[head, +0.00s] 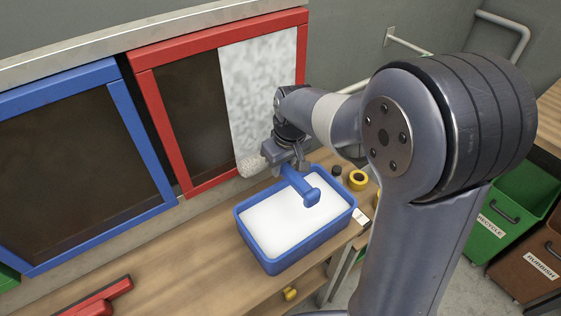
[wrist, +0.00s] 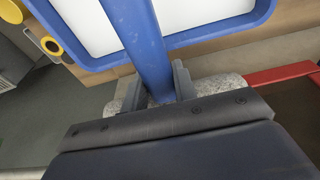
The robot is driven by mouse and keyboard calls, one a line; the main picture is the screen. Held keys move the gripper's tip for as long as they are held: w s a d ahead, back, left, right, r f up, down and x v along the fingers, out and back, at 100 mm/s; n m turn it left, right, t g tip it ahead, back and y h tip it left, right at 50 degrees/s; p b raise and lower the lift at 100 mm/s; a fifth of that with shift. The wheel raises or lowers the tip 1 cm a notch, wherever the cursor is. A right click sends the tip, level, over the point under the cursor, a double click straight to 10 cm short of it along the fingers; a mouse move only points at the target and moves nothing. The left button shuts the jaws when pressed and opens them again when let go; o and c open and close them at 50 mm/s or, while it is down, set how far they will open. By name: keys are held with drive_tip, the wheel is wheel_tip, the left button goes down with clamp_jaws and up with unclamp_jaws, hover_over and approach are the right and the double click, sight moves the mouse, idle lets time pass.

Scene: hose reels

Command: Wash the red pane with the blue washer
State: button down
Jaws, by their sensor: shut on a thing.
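The red pane has a red frame (head: 152,88) on the wall. Its left part is dark brown glass (head: 193,110); its right part is covered with whitish, speckled film (head: 262,85). My gripper (head: 290,163) is shut on the handle of the blue washer (head: 303,186), in front of the pane's lower right. The handle also shows between my fingers in the wrist view (wrist: 147,45). The washer's grey fuzzy head (head: 251,166) is near the lower frame; whether it touches the glass is unclear. My arm hides part of the pane's right side.
A blue tub (head: 260,263) of white suds stands on the wooden bench below the washer. A blue-framed dark pane (head: 70,165) is at left. A red tool (head: 98,300) lies at the front left. A yellow roll (head: 357,180) is beside the tub. Green (head: 510,215) and brown bins stand at right.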

sight(298, 179)
drive_tip(key=shift+s+d+b, duration=0.1)
drive_tip(key=shift+s+d, duration=0.45)
drive_tip(key=shift+s, duration=0.25)
drive_tip(key=shift+s+d+b, duration=0.15)
drive_tip(key=shift+s+d, duration=0.4)
drive_tip(key=shift+s, duration=0.3)
drive_tip(key=shift+s+d+b, duration=0.1)
drive_tip(key=shift+s+d, duration=0.45)
drive_tip(key=shift+s, duration=0.25)
